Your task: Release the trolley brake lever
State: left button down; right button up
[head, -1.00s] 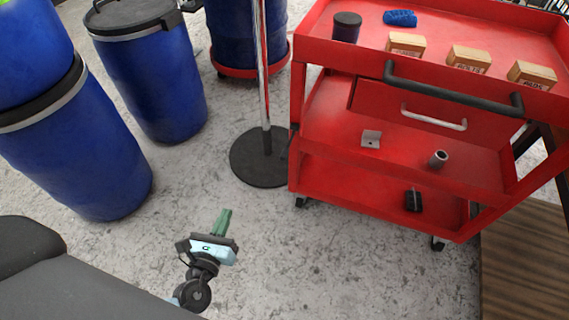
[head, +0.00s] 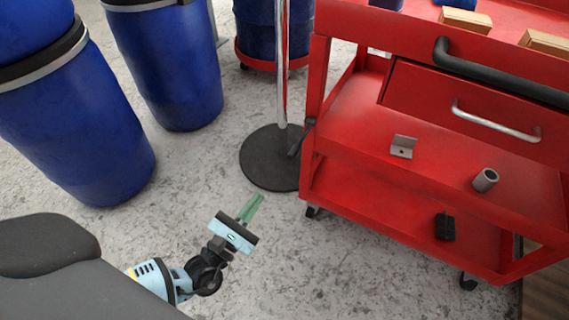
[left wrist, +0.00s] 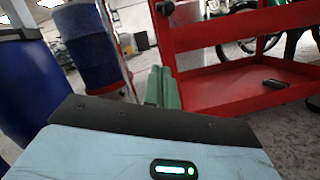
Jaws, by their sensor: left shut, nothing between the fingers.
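The red trolley (head: 345,185) stands at the right in the head view and also shows in the left wrist view (left wrist: 215,88). A small dark lever-like part (head: 301,137) is on its left front post, and I take it for the brake lever. In the left wrist view a dark part (left wrist: 165,7) shows at the top of the post. My left gripper (head: 252,208) has green fingers, shut and empty, low over the floor left of the trolley and apart from the lever. The fingers also show in the left wrist view (left wrist: 163,88). My right gripper is out of view.
A post with a round black base (head: 268,165) stands close to the trolley's left side. Blue drums (head: 75,120) stand at the left and back. The trolley shelves hold a metal bracket (head: 403,146), a pipe piece (head: 485,180) and a black object (head: 445,226). The floor between is clear.

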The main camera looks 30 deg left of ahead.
pick_arm(q)
jog(key=w+d+r, duration=0.3)
jog(key=w+r, duration=0.3)
jog(key=w, duration=0.3)
jog(key=shift+w, duration=0.3)
dwell(0.3)
